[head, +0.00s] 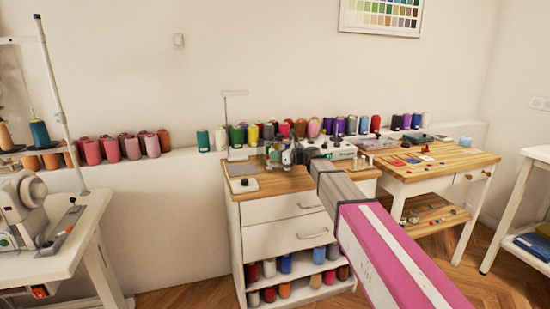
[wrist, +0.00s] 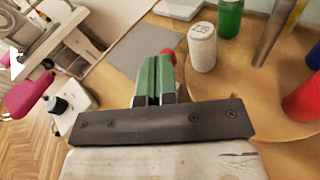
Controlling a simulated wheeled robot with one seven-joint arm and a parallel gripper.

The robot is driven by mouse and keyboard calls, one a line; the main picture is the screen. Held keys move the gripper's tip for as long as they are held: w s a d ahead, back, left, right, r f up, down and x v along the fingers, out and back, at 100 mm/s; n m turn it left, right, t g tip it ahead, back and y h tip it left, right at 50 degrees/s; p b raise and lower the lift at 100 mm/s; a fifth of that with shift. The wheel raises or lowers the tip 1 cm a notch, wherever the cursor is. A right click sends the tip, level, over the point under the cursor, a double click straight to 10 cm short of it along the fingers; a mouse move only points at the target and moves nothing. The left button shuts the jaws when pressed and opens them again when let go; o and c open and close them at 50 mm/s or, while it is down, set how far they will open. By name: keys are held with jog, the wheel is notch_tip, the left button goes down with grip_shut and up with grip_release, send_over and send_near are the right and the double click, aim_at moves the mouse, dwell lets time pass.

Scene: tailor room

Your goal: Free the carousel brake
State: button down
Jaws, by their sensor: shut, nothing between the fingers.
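In the wrist view a round wooden disc (wrist: 262,95), which looks like the carousel, carries a white labelled spool (wrist: 202,47), a green spool (wrist: 230,18) and a red one (wrist: 303,100). My gripper (wrist: 156,60) has its green fingers shut together, with nothing between them, beside the disc's edge. A rounded red part (wrist: 168,54) shows just behind the fingertips, mostly hidden; I cannot tell whether it is the brake or whether I touch it. In the head view my gripper (head: 286,155) is above the cabinet top, and my arm hides much of the carousel.
The wooden-topped cabinet (head: 285,219) also bears a grey mat (head: 240,169) and a white plate with a black knob (head: 243,185), front left. Thread cones line the wall ledge behind. A sewing machine table (head: 60,240) stands left, a wooden-topped desk (head: 440,160) right.

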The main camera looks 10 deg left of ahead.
jog(key=d+r, duration=0.7)
jog(key=d, duration=0.4)
jog(key=shift+s+d+r, duration=0.25)
jog(key=shift+d+r, duration=0.1)
